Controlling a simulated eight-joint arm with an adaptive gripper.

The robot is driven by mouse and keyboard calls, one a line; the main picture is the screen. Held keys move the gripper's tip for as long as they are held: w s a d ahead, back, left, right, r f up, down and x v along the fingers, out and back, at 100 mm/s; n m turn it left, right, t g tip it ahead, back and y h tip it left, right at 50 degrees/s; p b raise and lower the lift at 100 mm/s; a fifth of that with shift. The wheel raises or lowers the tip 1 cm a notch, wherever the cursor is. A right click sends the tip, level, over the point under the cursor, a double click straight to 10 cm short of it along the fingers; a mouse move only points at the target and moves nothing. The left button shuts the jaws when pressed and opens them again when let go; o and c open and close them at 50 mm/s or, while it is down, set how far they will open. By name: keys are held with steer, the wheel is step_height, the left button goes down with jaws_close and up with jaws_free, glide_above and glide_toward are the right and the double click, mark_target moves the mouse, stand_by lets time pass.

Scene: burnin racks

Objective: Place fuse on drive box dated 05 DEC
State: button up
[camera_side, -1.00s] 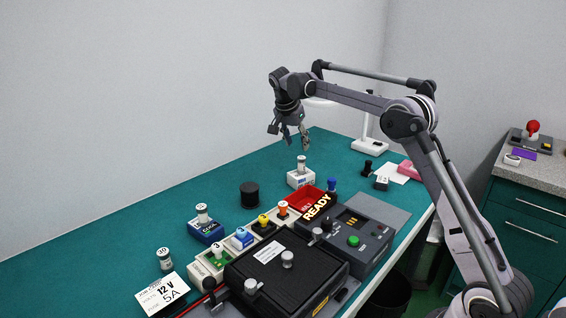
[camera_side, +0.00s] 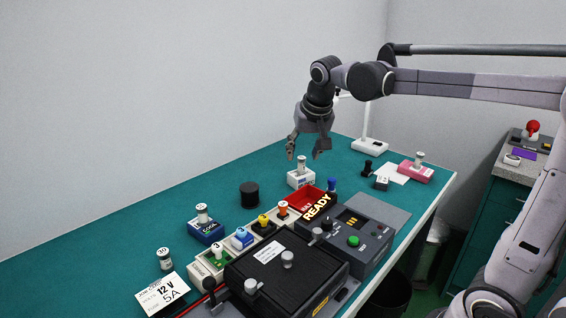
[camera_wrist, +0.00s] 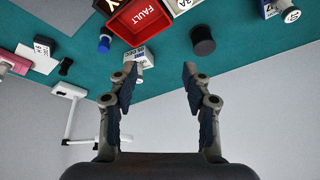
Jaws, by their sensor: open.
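My gripper (camera_side: 305,153) is open and empty, above and around the top of a fuse-like silver-and-white cylinder (camera_side: 301,162) in the side view; contact cannot be told. That cylinder stands on a small white box (camera_side: 301,178). In the wrist view the open fingers (camera_wrist: 159,80) point toward the white box (camera_wrist: 137,58). Similar cylinders stand on a blue box (camera_side: 207,231) marked COOL and a pink box (camera_side: 415,172). Another cylinder (camera_side: 164,259), marked 30, stands near a 12 V 5A card (camera_side: 162,294). No 05 DEC date is legible.
A red FAULT bin (camera_side: 312,197), a lit READY sign (camera_side: 317,206), a grey console (camera_side: 352,238) and a black case (camera_side: 285,272) crowd the front. The green table's back left is clear.

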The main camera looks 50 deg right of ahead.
steer(key=s+a+f+n+t+y, duration=0.1)
steer(key=s+a+f+n, duration=0.2)
steer(key=s, duration=0.5)
steer(key=s+a+f+n+t+y, duration=0.1)
steer(key=s+a+f+n, duration=0.3)
steer(key=s, duration=0.4)
step_height(320, 180, down, 3)
steer(key=shift+a+r+t, duration=0.15)
steer(key=shift+a+t, duration=0.25)
steer(key=shift+a, duration=0.25)
